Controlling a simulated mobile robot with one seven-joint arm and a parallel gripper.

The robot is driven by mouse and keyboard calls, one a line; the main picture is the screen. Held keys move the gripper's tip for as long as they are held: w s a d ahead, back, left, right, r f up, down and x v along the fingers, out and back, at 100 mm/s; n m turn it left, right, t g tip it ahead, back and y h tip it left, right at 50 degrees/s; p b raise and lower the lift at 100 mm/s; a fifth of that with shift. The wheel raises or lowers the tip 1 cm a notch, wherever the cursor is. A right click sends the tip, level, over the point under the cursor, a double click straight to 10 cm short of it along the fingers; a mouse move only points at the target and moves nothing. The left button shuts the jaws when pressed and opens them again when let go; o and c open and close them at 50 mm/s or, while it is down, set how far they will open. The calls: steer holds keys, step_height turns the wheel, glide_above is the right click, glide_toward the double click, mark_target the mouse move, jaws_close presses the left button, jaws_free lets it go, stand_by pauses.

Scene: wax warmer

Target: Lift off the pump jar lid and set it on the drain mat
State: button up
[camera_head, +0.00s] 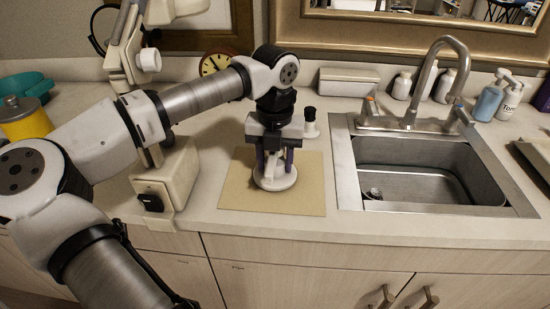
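My gripper (274,158) points down over a tan square mat (237,194) left of the sink. A white piece with a round, disc-like base (275,182) is under and between its two dark fingers. It may be the pump jar or its lid; the gripper hides its upper part. The fingers stand on either side of its middle, but whether they press on it is unclear. The tan mat may be the drain mat; a dark flat thing (530,164) at the right edge is only partly in view.
A cream box-shaped appliance (170,180) stands left of the mat. Bottles (490,98) line the back right.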

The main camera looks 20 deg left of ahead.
steer(key=o, duration=1.3)
steer(key=shift+r, duration=0.1)
steer(key=shift+r+p, duration=2.3)
steer(key=shift+r, duration=1.65)
step_height(320, 180, up, 14)
steer(key=p, duration=0.8)
steer(key=shift+f, duration=0.1)
steer(key=shift+f, duration=0.1)
